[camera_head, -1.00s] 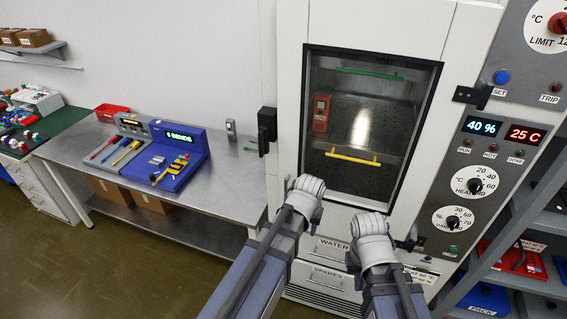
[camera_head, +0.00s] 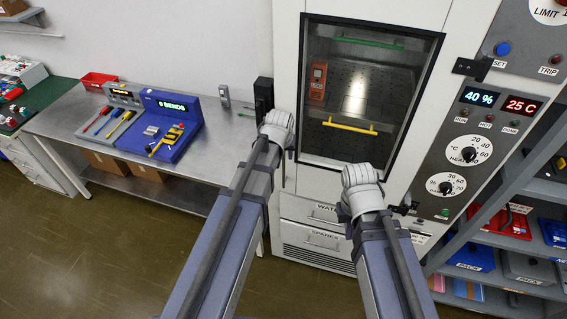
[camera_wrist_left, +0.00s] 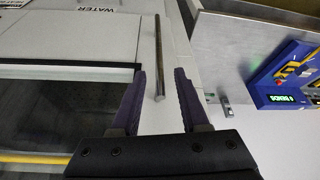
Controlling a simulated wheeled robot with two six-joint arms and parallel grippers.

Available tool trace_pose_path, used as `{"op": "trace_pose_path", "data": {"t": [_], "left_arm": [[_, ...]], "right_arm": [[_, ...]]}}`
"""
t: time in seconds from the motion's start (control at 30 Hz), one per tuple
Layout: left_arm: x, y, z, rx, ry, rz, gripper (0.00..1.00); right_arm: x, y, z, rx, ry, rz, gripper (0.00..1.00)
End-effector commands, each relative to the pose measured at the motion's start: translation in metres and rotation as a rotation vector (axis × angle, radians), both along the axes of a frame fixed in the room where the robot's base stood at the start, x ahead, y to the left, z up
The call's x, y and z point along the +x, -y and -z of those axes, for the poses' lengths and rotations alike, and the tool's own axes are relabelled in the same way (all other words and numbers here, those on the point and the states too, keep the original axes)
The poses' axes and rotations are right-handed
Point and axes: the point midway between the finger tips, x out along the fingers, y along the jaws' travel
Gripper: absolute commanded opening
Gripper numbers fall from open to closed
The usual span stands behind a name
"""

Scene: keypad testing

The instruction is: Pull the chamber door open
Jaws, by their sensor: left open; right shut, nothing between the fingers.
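The white chamber door (camera_head: 288,60) with its dark window (camera_head: 365,100) looks shut in the head view. In the left wrist view, a thin metal bar handle (camera_wrist_left: 157,40) stands along the door's edge. My left gripper (camera_wrist_left: 159,74) is open, with one finger on each side of the handle's near end and visible gaps beside it. In the head view, my left wrist (camera_head: 278,126) is at the door's left edge and hides the handle. My right wrist (camera_head: 361,185) is in front of the door's lower part, and its fingers are hidden behind it.
A metal bench (camera_head: 68,118) with a blue keypad unit (camera_head: 172,105) stands left of the chamber. A control panel (camera_head: 500,75) and shelves with bins (camera_head: 468,258) are on the right. Drawers (camera_head: 322,238) are below the door. The floor at lower left is clear.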

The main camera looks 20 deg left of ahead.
Motion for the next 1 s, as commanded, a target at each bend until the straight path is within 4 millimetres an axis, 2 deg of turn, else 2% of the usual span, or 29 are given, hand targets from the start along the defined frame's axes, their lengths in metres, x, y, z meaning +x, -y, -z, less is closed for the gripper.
{"op": "trace_pose_path", "data": {"t": [0.03,0.3,0.7,1.0], "left_arm": [[0.004,-0.001,0.013,0.000,0.000,0.000,0.45],[0.017,-0.003,0.044,0.000,0.000,0.000,0.45],[0.019,-0.003,0.047,0.000,0.000,0.001,0.45],[0.019,-0.003,0.047,0.000,0.000,0.000,0.11]], "right_arm": [[0.000,0.000,0.013,0.000,0.000,0.001,0.00],[0.000,0.000,0.043,0.001,0.002,0.001,0.00],[0.000,0.000,0.047,0.000,0.002,0.000,0.00],[0.000,0.000,0.047,-0.001,0.001,0.000,0.00]]}}
